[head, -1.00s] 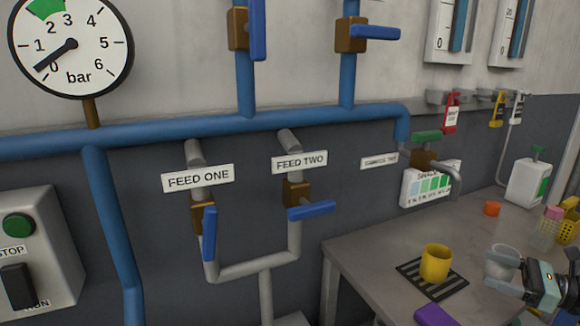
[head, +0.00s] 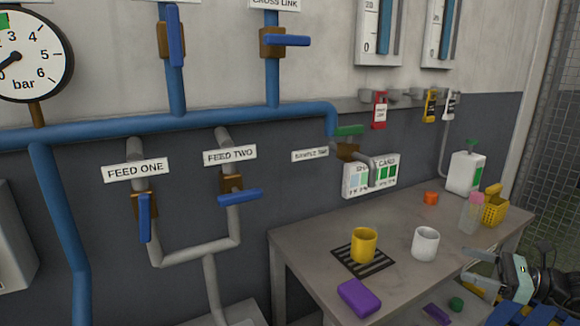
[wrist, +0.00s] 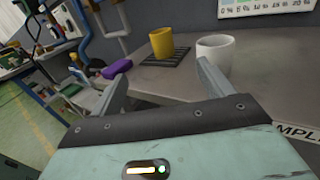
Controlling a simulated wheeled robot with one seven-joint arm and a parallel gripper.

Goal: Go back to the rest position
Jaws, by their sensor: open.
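My gripper (head: 473,267) is at the lower right of the head view, in front of the bench's front edge. In the wrist view its two fingers (wrist: 163,82) are spread apart with nothing between them. A white cup (head: 425,244) stands upright on the bench, apart from the fingers; it also shows in the wrist view (wrist: 215,55), beyond the right fingertip. A yellow cup (head: 363,245) stands on a black striped mat (head: 345,262) to its left.
The grey bench (head: 310,240) also bears a purple block (head: 358,297), an orange cap (head: 431,198), a yellow basket (head: 493,208) and a white bottle (head: 467,172). Blue pipes with valve handles (head: 240,196) run along the wall. Floor shows at left in the wrist view (wrist: 30,130).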

